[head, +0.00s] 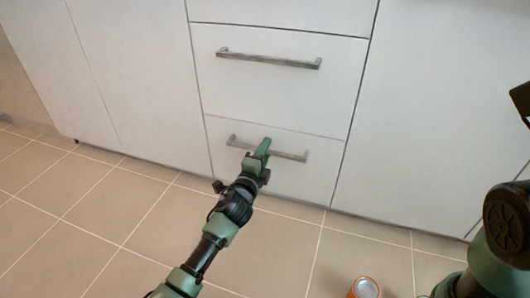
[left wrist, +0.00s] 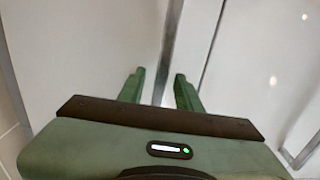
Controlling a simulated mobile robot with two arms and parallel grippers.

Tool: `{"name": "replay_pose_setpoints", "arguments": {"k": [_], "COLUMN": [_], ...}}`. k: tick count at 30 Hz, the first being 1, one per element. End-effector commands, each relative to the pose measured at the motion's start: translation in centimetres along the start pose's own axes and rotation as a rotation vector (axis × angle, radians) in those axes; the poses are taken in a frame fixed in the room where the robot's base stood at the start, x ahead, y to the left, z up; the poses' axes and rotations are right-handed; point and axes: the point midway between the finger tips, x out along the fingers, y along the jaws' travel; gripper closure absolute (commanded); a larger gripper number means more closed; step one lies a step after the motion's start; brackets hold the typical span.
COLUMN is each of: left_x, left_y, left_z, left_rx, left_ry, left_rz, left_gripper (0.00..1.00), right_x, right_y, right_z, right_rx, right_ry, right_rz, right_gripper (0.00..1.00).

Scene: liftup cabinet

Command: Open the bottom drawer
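The bottom drawer (head: 228,178) has a white front and stands closed, flush with the cabinet. Its grey bar handle (head: 291,155) runs across the front near the top. My left gripper (head: 263,148) is at the middle of this handle and hides part of it. In the left wrist view, the two green fingers (left wrist: 160,85) are apart. The handle (left wrist: 168,50) shows as a grey bar lined up between them, with a gap to each finger. I cannot tell how deep the bar sits between the fingers. My right gripper is not in view.
Another drawer (head: 277,95) with a bar handle (head: 268,60) is above, closed. White cabinet panels flank the drawers. A can (head: 365,287) stands on the tiled floor (head: 285,240) at the bottom, near my right arm. The floor before the drawer is otherwise clear.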

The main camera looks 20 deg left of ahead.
Motion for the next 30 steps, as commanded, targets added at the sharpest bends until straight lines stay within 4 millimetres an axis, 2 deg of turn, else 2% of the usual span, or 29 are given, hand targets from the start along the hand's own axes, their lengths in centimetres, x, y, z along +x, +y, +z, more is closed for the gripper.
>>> {"name": "replay_pose_setpoints", "arguments": {"k": [1,4,30], "left_x": [-0.02,-0.03,-0.06], "left_y": [0.01,0.01,0.1], "left_z": [0.01,0.01,0.0], "left_rx": [0.0,0.0,0.0], "left_ry": [0.0,0.0,0.0], "left_rz": [0.0,0.0,0.002], "left_gripper": [0.74,1.0,1.0], "right_x": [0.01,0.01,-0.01], "right_y": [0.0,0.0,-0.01], "right_z": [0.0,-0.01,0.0], "right_rx": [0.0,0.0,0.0], "right_ry": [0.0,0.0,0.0], "right_rz": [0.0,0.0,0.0], "right_gripper": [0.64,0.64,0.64]}}
